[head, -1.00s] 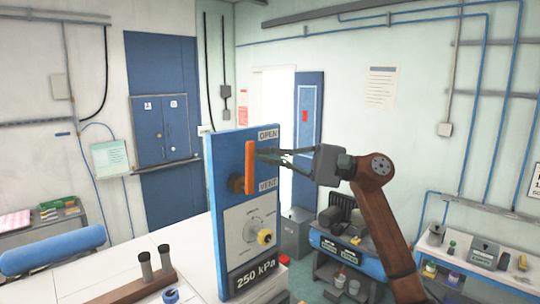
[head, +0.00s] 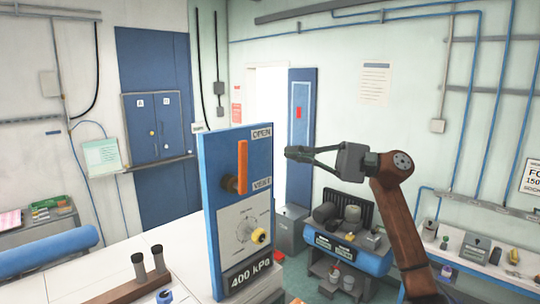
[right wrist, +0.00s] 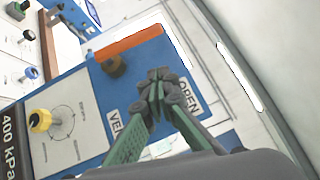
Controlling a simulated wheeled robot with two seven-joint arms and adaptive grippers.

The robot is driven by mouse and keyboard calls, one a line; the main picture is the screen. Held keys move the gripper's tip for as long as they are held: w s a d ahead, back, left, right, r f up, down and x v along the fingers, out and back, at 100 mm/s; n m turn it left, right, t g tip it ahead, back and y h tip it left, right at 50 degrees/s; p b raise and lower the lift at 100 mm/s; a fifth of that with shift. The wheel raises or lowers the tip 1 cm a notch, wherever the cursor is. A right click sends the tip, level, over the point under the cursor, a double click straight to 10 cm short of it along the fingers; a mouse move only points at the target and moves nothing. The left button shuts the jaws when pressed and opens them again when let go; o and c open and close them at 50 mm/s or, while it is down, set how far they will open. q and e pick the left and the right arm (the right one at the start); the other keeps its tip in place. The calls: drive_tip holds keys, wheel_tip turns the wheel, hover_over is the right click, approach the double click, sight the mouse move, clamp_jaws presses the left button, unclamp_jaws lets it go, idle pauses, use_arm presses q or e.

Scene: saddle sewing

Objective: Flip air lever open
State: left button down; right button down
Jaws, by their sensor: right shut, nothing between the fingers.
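The orange air lever (head: 242,167) stands upright on the blue panel (head: 208,200), pointing up to the OPEN label (head: 261,133); the VENT label (head: 262,184) is below. The lever and its brass pivot (right wrist: 114,66) also show in the right wrist view. The display (head: 249,274) reads 400 kPa. My right gripper (head: 289,152) is shut and empty, to the right of the panel and apart from the lever. In the right wrist view its fingertips (right wrist: 158,78) meet in front of the panel by the OPEN label. My left gripper is not in view.
A yellow knob (head: 258,236) and a dial are lower on the panel. A white bench with a wooden holder (head: 133,287) and a blue roll (head: 48,259) lies left. Space right of the panel is free.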

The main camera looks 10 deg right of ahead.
drive_tip(key=v, duration=0.3)
drive_tip(key=r+v, duration=0.1)
drive_tip(key=shift+s+d+f+b, duration=0.1)
drive_tip(key=shift+s+d+b, duration=0.2)
drive_tip(key=shift+b, duration=0.1)
drive_tip(key=shift+w+a, duration=0.1)
drive_tip(key=shift+w+f, duration=0.1)
